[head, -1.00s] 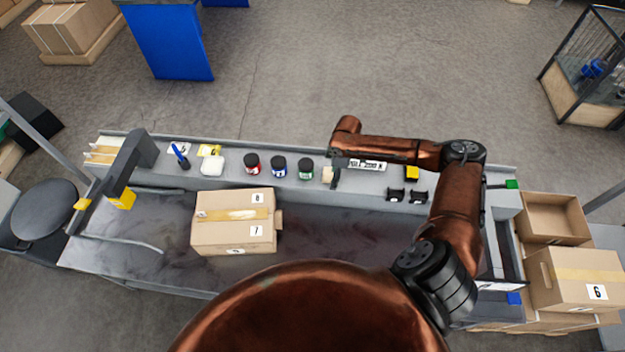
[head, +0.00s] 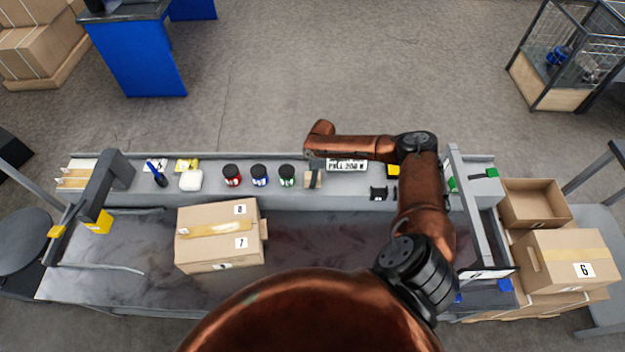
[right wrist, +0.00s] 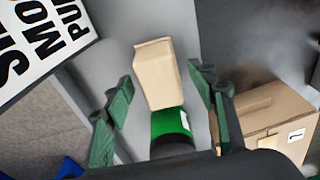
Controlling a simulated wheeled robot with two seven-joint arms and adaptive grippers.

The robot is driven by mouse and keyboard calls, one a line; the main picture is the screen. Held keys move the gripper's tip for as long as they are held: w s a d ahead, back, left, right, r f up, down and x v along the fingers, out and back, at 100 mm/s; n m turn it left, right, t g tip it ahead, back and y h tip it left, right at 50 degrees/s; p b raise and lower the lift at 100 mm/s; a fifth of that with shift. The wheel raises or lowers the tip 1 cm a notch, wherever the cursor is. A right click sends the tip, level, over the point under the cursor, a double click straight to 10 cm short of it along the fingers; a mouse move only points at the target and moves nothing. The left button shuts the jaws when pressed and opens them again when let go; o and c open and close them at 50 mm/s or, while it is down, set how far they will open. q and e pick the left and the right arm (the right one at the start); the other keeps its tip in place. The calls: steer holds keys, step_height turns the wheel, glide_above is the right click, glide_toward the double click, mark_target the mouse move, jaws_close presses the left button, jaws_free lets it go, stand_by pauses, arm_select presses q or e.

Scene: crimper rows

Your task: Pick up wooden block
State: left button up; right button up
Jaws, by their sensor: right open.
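The wooden block (head: 314,181) is a small pale tan piece on the grey shelf, just right of the green jar (head: 287,176). In the right wrist view the block (right wrist: 155,72) shows between my open fingers, with a gap to each side. The green jar (right wrist: 172,124) shows close by it, nearer the palm in the picture. My right gripper (right wrist: 161,80) is open and empty; its green-padded fingers straddle the view of the block. My left gripper is not in view.
Red (head: 232,175) and blue (head: 260,175) jars stand left of the green one. A lettered sign (head: 347,166) lies right of the block, then black holders (head: 378,194). A large carton (head: 218,238) sits on the table in front.

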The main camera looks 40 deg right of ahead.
steer(key=c, duration=1.3)
steer(key=shift+r, duration=0.1)
steer(key=shift+r, duration=0.65)
steer(key=a+r, duration=0.7)
steer(key=a, duration=0.2)
steer(key=a+r, duration=0.4)
steer(key=a, duration=0.1)
steer(key=shift+w+r+b, duration=0.1)
steer(key=shift+r+b, duration=0.2)
steer(key=shift+b, duration=0.05)
